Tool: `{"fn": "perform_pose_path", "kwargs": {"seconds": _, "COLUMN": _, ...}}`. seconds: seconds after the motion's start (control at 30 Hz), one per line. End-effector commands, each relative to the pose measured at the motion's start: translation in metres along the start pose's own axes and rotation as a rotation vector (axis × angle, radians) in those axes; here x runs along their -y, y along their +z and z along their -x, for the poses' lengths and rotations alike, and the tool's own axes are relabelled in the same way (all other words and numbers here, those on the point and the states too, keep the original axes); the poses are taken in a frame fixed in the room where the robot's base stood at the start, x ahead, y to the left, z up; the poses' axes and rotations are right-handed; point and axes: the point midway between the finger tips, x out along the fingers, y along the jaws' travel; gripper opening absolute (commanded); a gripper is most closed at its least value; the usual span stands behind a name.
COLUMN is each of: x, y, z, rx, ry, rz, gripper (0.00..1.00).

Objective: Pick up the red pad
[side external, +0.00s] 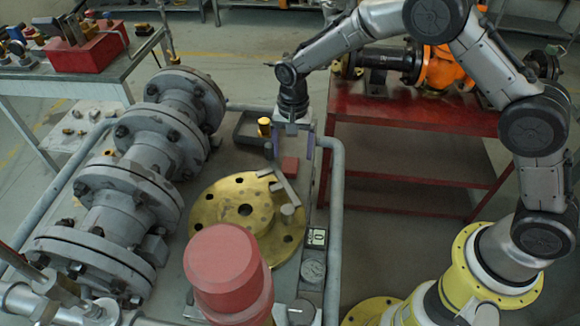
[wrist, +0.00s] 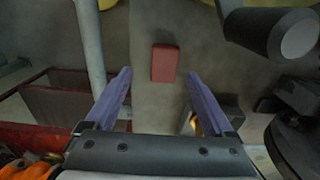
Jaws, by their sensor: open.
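The red pad (side external: 290,165) is a small red block lying on the grey bench top, just behind the brass flange. In the wrist view the red pad (wrist: 164,63) lies ahead of the fingers, roughly centred between them. My gripper (side external: 291,149) points down just behind the pad. In the wrist view my gripper (wrist: 160,75) has its two purple fingers wide apart with nothing between them. A gap shows between the pad and both fingers. The exact height of the fingertips above the bench is hard to tell.
A brass flange (side external: 211,215) with a grey bar on it lies in front of the pad. A dark tray (side external: 246,139) and a yellow-topped part (side external: 264,127) stand left of my gripper. Grey pipework (side external: 120,195) fills the left; a rail (side external: 336,220) runs along the right.

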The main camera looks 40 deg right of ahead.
Motion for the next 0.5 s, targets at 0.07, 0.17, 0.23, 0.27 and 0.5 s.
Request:
{"fn": "perform_pose_path", "kwargs": {"seconds": 0.07, "x": 0.001, "y": 0.0, "z": -0.006, "rx": 0.001, "ry": 0.001, "rz": 0.0, "gripper": 0.88}}
{"fn": "perform_pose_path", "kwargs": {"seconds": 0.17, "x": 0.003, "y": -0.002, "z": -0.02, "rx": 0.002, "ry": 0.004, "rz": 0.0, "gripper": 0.88}}
{"fn": "perform_pose_path", "kwargs": {"seconds": 0.23, "x": 0.006, "y": -0.003, "z": -0.03, "rx": 0.002, "ry": 0.003, "rz": 0.0, "gripper": 0.88}}
{"fn": "perform_pose_path", "kwargs": {"seconds": 0.27, "x": 0.007, "y": -0.003, "z": -0.034, "rx": 0.002, "ry": 0.003, "rz": 0.0, "gripper": 0.88}}
{"fn": "perform_pose_path", "kwargs": {"seconds": 0.5, "x": 0.007, "y": -0.003, "z": -0.052, "rx": 0.0, "ry": 0.0, "rz": 0.0, "gripper": 0.88}}
